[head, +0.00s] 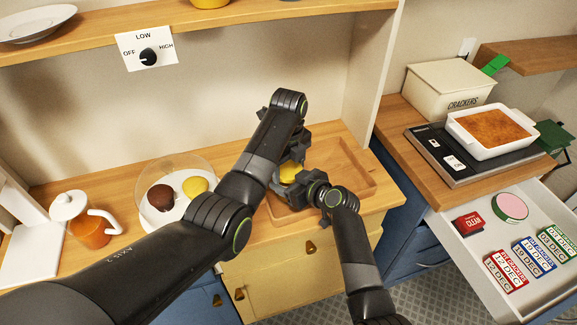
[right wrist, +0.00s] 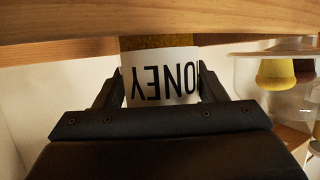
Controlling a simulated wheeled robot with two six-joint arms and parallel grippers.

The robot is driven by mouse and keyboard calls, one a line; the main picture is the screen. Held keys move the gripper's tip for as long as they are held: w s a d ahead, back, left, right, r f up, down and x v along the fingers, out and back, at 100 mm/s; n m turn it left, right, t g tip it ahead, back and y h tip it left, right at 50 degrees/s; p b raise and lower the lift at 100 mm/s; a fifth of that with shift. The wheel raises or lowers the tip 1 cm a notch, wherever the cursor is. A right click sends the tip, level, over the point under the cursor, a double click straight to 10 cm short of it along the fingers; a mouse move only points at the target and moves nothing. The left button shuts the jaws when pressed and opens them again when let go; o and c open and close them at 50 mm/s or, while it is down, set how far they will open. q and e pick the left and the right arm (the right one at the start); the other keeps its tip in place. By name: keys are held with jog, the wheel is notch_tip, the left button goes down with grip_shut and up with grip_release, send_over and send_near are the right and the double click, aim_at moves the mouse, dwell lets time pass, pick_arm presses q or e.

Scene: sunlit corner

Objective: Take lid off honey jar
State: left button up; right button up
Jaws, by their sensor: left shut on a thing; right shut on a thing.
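The honey jar (right wrist: 160,82) shows upside down in the right wrist view, with a white label reading HONEY and amber contents. My right gripper (right wrist: 160,92) is shut on its body, one finger on each side. In the head view the jar is mostly hidden by both grippers; a yellow part, seemingly the lid (head: 289,172), shows between them. My left gripper (head: 296,150) comes down from behind and above and is shut at the lid. Its fingertips are largely hidden. My right gripper (head: 284,186) is in front. I cannot tell whether lid and jar are apart.
A wooden tray (head: 352,172) lies around and below the grippers. A glass dome (head: 172,168) covers brown and yellow items on the left. An orange jug (head: 90,232) stands farther left. An open drawer (head: 480,225) holds date blocks on the right, beneath a scale and baking dish.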

pick_arm(q)
jog(key=shift+n, duration=1.6)
jog(key=o, duration=1.1)
jog(key=shift+r, duration=0.15)
